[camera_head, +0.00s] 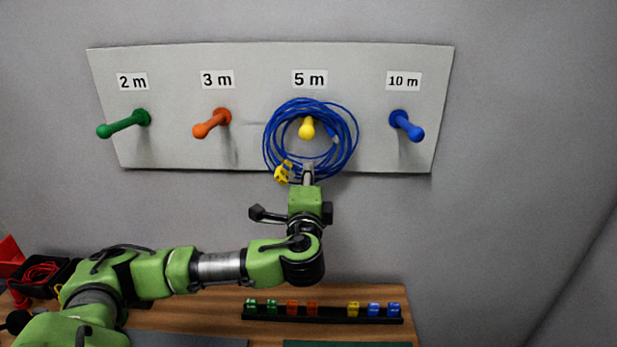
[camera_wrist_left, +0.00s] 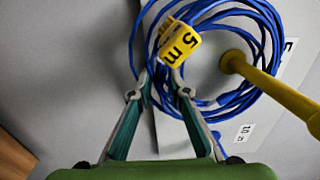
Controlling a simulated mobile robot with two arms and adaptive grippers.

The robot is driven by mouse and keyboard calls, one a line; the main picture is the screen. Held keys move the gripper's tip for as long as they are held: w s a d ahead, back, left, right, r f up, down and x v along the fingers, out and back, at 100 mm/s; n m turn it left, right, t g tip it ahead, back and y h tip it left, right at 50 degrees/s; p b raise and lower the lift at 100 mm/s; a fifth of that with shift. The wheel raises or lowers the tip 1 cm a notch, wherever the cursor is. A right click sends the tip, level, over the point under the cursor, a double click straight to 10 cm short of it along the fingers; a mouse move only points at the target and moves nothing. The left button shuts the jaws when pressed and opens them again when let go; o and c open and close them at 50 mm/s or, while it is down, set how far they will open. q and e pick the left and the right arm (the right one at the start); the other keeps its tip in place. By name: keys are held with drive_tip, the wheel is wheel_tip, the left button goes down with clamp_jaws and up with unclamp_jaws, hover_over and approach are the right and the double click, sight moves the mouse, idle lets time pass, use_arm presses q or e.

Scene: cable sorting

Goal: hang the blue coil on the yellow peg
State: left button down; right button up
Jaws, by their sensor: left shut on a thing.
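The blue coil (camera_head: 348,150) hangs upright in front of the board, with a yellow tag (camera_head: 284,173) at its lower left. The tag reads "5 m" in the left wrist view (camera_wrist_left: 180,42). The yellow peg (camera_head: 307,128) shows inside the coil's opening under the "5 m" label. In the left wrist view the peg (camera_wrist_left: 275,93) crosses in front of the coil's strands (camera_wrist_left: 262,30), so the ring is around it. My left gripper (camera_head: 308,170) is shut on the coil's lower edge, below the peg. I cannot tell whether the coil's top touches the peg. My right gripper is not in view.
The board (camera_head: 260,70) also bears a green peg (camera_head: 125,124), an orange peg (camera_head: 211,123) and a blue peg (camera_head: 406,126), all empty. Below, the wooden table holds a black rack (camera_head: 330,317) of coloured clips. A black bin (camera_head: 45,278) with red cable stands at left.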

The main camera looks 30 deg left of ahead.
use_arm(q)
drive_tip(key=c, duration=1.8)
unclamp_jaws()
drive_tip(key=v, duration=1.2)
drive_tip(key=shift+r, duration=0.1)
